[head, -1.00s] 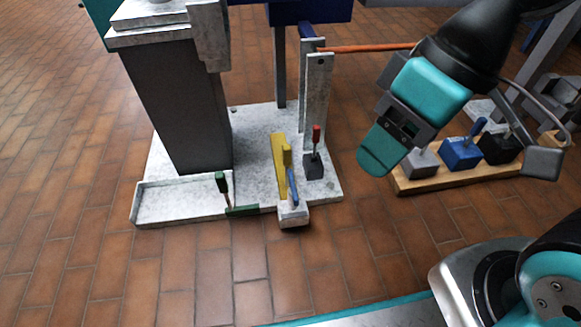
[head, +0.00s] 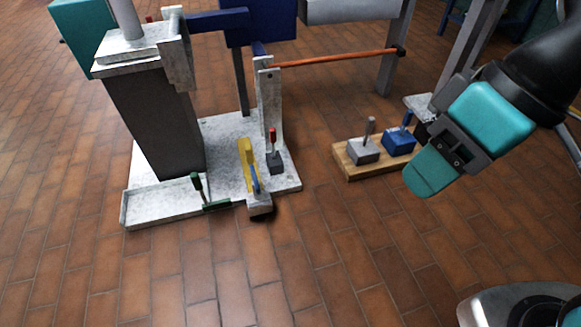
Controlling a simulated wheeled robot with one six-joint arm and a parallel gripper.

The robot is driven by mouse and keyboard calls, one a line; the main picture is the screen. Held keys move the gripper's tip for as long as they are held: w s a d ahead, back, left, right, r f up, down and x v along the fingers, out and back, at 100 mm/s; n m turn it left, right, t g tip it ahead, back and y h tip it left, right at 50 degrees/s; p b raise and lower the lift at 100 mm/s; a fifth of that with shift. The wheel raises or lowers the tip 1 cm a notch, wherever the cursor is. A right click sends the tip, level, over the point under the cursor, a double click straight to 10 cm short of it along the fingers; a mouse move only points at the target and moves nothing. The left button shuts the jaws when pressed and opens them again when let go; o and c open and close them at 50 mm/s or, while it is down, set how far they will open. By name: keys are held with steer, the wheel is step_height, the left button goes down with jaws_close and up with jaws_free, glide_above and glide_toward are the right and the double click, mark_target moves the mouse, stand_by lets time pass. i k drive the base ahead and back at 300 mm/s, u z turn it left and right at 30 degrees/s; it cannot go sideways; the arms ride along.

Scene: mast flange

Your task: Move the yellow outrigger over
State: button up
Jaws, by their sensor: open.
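The yellow outrigger (head: 244,163) is a narrow upright yellow piece on the speckled pale base plate (head: 222,137), near its front edge.
A red-handled dark block (head: 274,160) stands right of the outrigger. A green lever (head: 198,187) is at the front left. A wooden board (head: 352,170) with grey and blue handled blocks lies behind my gripper. An orange bar (head: 335,57) spans the back. The front floor is clear.

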mark_target(255, 207)
steer(key=z, duration=0.25)
steer(key=k, duration=0.5)
steer(key=u, duration=0.65)
steer(key=i, duration=0.6)
steer(key=u, duration=0.4)
steer(key=i, duration=0.8)
steer(key=z, duration=0.25)
